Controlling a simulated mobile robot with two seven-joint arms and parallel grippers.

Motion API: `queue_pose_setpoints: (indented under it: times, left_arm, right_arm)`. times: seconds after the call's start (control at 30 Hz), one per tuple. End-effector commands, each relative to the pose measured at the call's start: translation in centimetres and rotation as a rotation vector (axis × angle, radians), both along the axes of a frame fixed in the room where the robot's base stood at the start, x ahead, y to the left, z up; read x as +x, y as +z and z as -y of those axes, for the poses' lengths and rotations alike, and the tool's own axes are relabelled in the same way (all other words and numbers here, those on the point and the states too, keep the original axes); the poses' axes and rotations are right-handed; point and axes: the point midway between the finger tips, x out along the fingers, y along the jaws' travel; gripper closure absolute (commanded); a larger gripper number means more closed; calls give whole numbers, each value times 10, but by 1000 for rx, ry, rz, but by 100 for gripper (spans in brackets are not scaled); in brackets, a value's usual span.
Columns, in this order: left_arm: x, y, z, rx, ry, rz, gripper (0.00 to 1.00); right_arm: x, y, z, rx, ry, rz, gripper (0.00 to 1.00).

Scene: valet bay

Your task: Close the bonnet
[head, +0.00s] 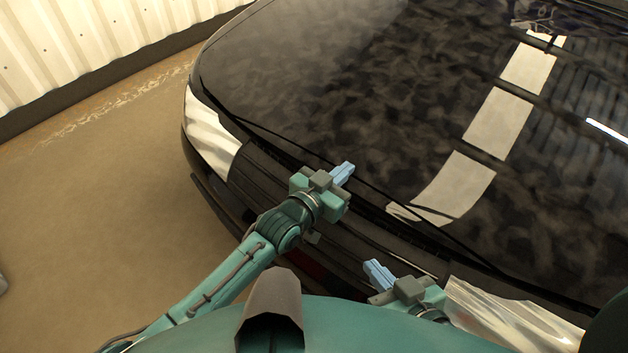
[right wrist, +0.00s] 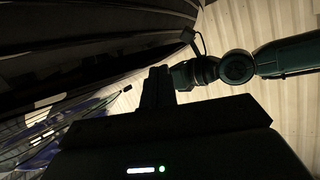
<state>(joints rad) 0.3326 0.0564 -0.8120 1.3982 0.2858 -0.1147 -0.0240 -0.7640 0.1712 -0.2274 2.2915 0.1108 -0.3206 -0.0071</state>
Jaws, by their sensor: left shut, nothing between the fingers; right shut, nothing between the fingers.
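The bonnet (head: 340,90) of a black car fills the upper right of the head view, glossy with light reflections. Its front edge runs diagonally above the grille, with a thin dark line along it; I cannot tell whether it is fully latched. My left gripper (head: 344,172) is shut and empty, its blue fingers over or at the bonnet's front edge near the middle. My right gripper (head: 377,272) is shut and empty, lower and nearer, in front of the grille. In the dark right wrist view its fingers (right wrist: 156,88) show closed together, with the car's dark front above left.
A headlight (head: 212,132) is at the left of the car's front, another (head: 510,322) at lower right. A pale ribbed wall (head: 80,45) stands at upper left. The brown floor (head: 90,210) left of the car is clear.

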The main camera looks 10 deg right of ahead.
Motion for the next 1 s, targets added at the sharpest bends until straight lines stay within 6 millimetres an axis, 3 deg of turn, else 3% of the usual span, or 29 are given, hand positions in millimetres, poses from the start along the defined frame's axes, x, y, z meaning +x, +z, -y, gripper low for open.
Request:
queue_pose_setpoints:
  times: [0.03, 0.1, 0.3, 0.5, 0.87, 1.0]
  left_arm:
    - [3, 26, 1, -15, 1, 18, 100]
    - [-12, 18, -14, -13, 2, 14, 100]
    - [-43, 22, -46, -17, 2, 21, 100]
    - [-62, 25, -64, -20, 2, 24, 100]
    - [-67, 28, -69, -23, 2, 26, 100]
    - [-66, 53, -69, -24, 2, 27, 100]
  right_arm:
    - [2, 8, -3, 2, 6, -21, 100]
    - [2, 2, -4, 2, 7, -28, 100]
    - [3, 1, -5, 4, 11, -45, 100]
    - [3, 0, -6, 4, 14, -53, 100]
    - [3, 1, -7, 5, 14, -55, 100]
    - [2, 20, -6, -11, 16, -63, 100]
